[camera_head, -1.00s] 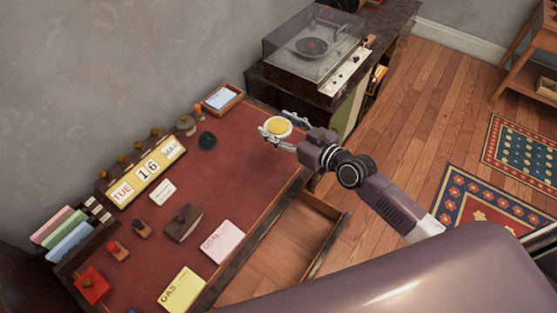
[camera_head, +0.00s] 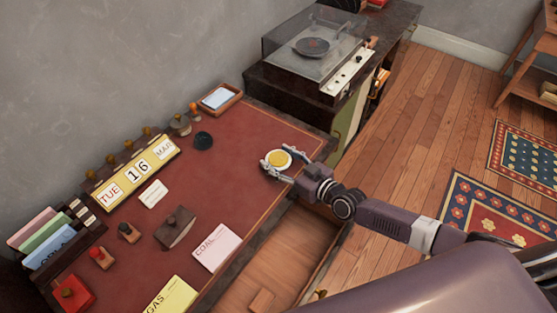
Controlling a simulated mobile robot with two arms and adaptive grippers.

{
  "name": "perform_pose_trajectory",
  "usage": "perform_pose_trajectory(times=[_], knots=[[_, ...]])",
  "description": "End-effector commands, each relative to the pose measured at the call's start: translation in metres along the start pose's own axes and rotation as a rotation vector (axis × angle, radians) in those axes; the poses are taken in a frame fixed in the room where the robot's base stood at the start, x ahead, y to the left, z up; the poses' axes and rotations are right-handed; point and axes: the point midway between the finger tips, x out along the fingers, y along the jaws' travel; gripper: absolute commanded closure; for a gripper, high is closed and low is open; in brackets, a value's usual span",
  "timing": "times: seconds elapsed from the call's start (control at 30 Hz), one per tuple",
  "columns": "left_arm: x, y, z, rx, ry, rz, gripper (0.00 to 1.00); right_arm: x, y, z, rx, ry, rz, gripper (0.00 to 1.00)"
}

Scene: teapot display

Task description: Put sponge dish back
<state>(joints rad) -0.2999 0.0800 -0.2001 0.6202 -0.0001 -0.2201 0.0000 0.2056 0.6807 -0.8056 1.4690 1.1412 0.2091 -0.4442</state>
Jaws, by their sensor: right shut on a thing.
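The sponge dish (camera_head: 279,159) is a small round white dish with a yellow sponge in it. It is at the right part of the red desk top (camera_head: 238,150), near the desk's right edge. My right gripper (camera_head: 277,164) is shut on the dish, with a finger on either side of it. The dish looks upright. I cannot tell whether it touches the desk or hangs just above it. My left gripper is not in view.
A dark round object (camera_head: 203,141), stamps and a blue-topped tray (camera_head: 220,98) stand along the back. A calendar (camera_head: 138,172), a brown blotter (camera_head: 175,228) and pink (camera_head: 216,247) and yellow papers lie left. An open drawer (camera_head: 290,260) juts out in front. The desk around the dish is clear.

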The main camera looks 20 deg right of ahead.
Motion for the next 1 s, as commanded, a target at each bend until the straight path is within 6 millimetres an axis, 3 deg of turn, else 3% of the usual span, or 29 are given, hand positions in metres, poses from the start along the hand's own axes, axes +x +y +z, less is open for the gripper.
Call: perform_pose_trajectory(times=[0.3, 0.33, 0.47, 0.9, 1.0], knots=[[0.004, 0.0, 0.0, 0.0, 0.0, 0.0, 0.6, 0.001, 0.0, 0.004, 0.0, 0.003, 0.001, 0.75], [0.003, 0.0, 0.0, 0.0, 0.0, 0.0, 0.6, 0.001, 0.0, 0.003, 0.0, 0.001, 0.0, 0.41], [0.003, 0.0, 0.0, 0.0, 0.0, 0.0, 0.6, 0.001, 0.0, 0.003, 0.0, 0.0, 0.0, 0.27], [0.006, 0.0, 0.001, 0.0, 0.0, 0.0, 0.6, 0.001, 0.001, 0.004, 0.0, 0.0, 0.0, 0.27], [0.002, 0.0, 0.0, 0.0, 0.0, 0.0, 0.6, -0.018, 0.0, 0.004, 0.001, -0.003, 0.0, 0.27]])
